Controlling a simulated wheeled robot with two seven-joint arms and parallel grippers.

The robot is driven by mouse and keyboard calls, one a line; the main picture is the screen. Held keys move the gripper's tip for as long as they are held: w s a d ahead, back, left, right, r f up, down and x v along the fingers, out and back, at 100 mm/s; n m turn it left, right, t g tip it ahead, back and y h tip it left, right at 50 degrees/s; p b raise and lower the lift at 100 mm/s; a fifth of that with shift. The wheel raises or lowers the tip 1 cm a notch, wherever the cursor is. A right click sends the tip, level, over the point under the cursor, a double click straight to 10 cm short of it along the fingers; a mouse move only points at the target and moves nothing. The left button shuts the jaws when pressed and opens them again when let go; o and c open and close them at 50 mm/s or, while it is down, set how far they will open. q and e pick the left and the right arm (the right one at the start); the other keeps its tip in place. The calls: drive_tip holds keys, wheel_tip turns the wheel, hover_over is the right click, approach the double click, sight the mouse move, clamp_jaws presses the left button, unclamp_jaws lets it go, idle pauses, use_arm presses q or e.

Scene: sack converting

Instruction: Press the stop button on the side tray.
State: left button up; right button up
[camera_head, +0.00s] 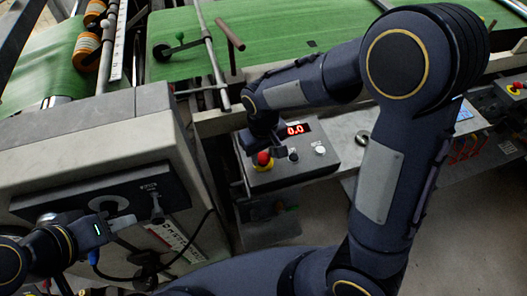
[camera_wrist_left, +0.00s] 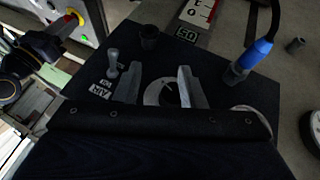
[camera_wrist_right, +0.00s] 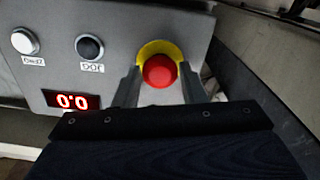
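The stop button (camera_head: 263,159) is a red mushroom head on a yellow collar, at the left of a grey control box (camera_head: 318,168). In the right wrist view the red head (camera_wrist_right: 159,71) shows between my right gripper's fingertips (camera_wrist_right: 158,82), which are spread and empty. I cannot tell whether they touch it. In the head view my right gripper (camera_head: 264,146) is over the box, just by the button. My left gripper (camera_head: 116,224) is at the dark panel of the grey machine; in the left wrist view its fingers (camera_wrist_left: 158,84) are apart, with a metal ring between or behind them.
Beside the stop button are a black button (camera_wrist_right: 89,47), a white button (camera_wrist_right: 25,41) and a red display reading 0.0 (camera_head: 295,129). A green belt (camera_head: 270,35) runs behind. The grey machine (camera_head: 85,135) fills the left. A blue-ended cable (camera_wrist_left: 256,52) stands by my left gripper.

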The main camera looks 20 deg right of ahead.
sight(264, 157)
drive_tip(key=o, duration=0.4)
wheel_tip(264, 157, up, 8)
drive_tip(key=shift+f, duration=0.1)
idle(0.8)
